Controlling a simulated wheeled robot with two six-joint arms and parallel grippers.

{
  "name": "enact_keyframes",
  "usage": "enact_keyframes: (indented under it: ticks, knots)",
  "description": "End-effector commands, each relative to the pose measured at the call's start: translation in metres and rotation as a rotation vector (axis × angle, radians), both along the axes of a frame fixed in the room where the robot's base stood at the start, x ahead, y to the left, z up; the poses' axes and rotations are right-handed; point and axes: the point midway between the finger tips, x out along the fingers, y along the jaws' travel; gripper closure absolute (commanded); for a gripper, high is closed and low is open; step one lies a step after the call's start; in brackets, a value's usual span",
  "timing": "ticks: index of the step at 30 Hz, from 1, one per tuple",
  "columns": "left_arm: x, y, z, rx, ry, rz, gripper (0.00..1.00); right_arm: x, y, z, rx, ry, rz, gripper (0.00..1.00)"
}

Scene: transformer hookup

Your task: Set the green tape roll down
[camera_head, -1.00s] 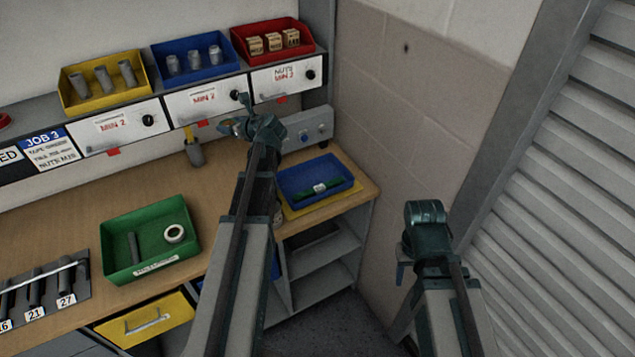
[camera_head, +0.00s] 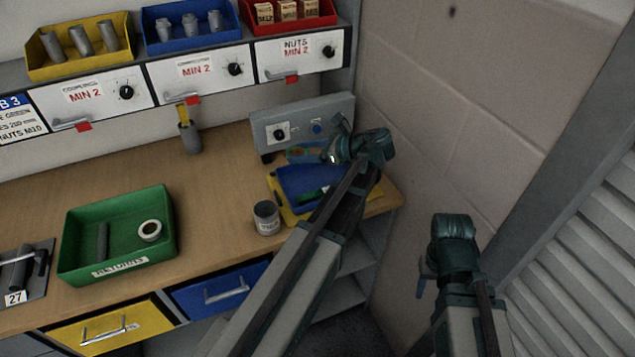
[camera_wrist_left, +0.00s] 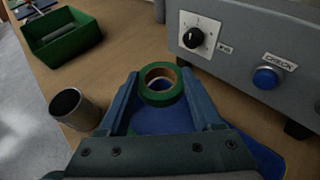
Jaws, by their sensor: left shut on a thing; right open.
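The green tape roll (camera_wrist_left: 160,98) has a brown inner core and sits between the fingers of my left gripper (camera_wrist_left: 160,92) in the left wrist view. In the head view my left gripper (camera_head: 334,153) is over the back of the blue tray (camera_head: 290,181), at the right end of the bench. The roll is held above the tray, whose blue floor (camera_wrist_left: 150,121) shows below it in the left wrist view. A green item (camera_head: 312,195) lies in the tray, partly hidden by my arm. My right gripper (camera_head: 452,240) is open and empty, off the bench at the right.
A grey test box (camera_head: 300,117) with a knob and blue button stands right behind the tray. A grey can (camera_head: 266,218) stands left of the tray. A green returns bin (camera_head: 75,240) holds a pale roll and a grey rod. Bench between is clear.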

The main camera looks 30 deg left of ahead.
Motion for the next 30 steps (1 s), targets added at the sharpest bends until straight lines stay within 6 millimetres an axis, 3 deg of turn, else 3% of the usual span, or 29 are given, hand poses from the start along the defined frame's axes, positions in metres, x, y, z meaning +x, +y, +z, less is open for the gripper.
enact_keyframes:
  ticks: [12,20,30]
  knots:
    - [0.000,0.000,-0.060,0.000,0.001,-0.001,0.89,0.000,0.000,-0.060,0.000,0.000,0.001,0.50]
    - [0.000,0.001,-0.062,0.000,0.001,-0.001,0.89,0.000,0.000,-0.062,0.000,0.000,0.001,0.50]
    - [0.000,0.001,-0.099,0.000,0.001,-0.001,0.89,0.000,0.000,-0.099,0.000,0.000,0.001,0.50]
